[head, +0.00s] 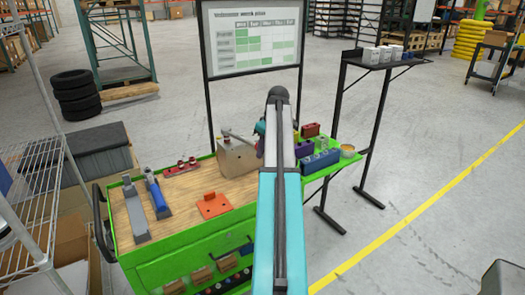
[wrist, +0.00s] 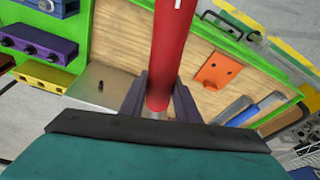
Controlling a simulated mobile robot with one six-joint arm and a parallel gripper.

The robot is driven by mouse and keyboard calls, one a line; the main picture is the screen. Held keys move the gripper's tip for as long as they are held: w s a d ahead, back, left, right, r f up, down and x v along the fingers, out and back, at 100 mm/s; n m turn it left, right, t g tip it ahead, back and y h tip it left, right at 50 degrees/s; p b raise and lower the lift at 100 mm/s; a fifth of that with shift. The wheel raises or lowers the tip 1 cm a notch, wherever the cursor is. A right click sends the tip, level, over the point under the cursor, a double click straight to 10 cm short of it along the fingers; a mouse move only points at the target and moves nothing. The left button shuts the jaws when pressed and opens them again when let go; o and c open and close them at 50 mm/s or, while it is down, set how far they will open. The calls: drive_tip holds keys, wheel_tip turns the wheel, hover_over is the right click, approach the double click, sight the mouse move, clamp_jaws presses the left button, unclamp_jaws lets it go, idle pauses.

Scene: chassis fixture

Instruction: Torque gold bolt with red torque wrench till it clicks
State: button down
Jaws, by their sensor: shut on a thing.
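The red torque wrench (wrist: 173,35) shows in the wrist view as a thick red cylinder running up out of the top of the picture. My gripper (wrist: 160,80) is shut on it, with one dark finger on each side. In the head view my own arm covers most of the gripper and I cannot make out the wrench clearly. A pale block (head: 238,158) stands on the cart near the gripper; in the wrist view it is a grey block (wrist: 105,95) with a small dark peg. I cannot make out a gold bolt in either view.
The green cart (head: 170,250) has a wooden top. An orange bracket (head: 213,205), a red holder (head: 181,166) and grey and blue tools (head: 157,195) lie on it. Coloured bins (head: 320,160) stand at the right. A board (head: 250,40) rises behind the cart.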

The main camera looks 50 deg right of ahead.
drive_tip(key=shift+w+a+m+p, duration=0.2)
drive_tip(key=shift+a+m+p, duration=0.35)
drive_tip(key=shift+a, duration=0.75)
idle(1.0)
drive_tip(key=shift+d+r+p, duration=0.1)
drive_tip(key=shift+r+p, duration=0.55)
drive_tip(key=shift+r, duration=0.55)
idle(1.3)
drive_tip(key=shift+r+p, duration=1.45)
drive_tip(key=shift+r, duration=0.85)
drive_tip(key=shift+w, duration=0.1)
